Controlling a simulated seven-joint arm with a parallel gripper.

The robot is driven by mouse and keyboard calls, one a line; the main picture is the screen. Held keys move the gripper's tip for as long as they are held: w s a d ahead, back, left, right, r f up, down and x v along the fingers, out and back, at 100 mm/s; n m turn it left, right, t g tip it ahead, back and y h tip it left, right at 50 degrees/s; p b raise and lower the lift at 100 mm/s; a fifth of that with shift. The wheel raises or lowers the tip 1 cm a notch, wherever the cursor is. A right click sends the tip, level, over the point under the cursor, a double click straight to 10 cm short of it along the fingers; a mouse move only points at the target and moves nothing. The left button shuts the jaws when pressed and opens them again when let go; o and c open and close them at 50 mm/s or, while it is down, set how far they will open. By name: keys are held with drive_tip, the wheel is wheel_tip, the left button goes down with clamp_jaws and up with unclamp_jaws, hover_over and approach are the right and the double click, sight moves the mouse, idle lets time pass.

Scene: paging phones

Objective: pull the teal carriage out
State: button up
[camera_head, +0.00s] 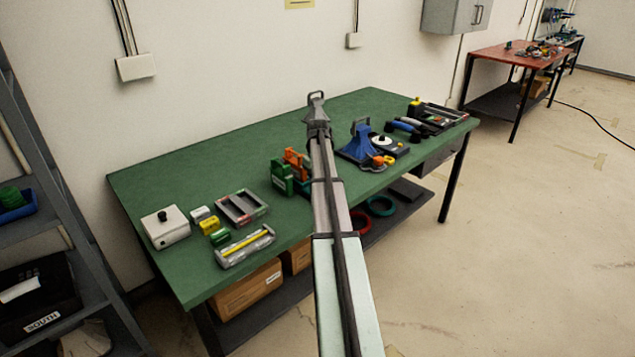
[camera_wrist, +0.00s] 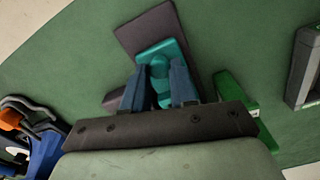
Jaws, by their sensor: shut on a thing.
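The teal carriage (camera_wrist: 162,50) shows in the wrist view, above a dark grey plate (camera_wrist: 146,28) on the green table. My gripper (camera_wrist: 160,76) has its two blue-grey fingers on either side of the teal piece's rounded upright part and is shut on it. The lower part of the carriage is hidden by the fingers and the dark gripper body. In the head view my arm reaches over the table and covers the gripper and most of the carriage.
Next to the carriage stand a green block (camera_head: 281,179) and an orange piece (camera_head: 296,162). A blue stand (camera_head: 359,146) is to the right. A grey tray (camera_head: 242,207) and a white box (camera_head: 165,227) are left. Bare green tabletop (camera_head: 210,165) lies behind.

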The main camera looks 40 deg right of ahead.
clamp_jaws()
drive_tip(key=shift+s, duration=2.8)
drive_tip(key=o, duration=0.7)
unclamp_jaws()
drive_tip(key=shift+c, duration=0.2)
drive_tip(key=shift+o, duration=0.3)
drive_tip(key=shift+r, duration=0.15)
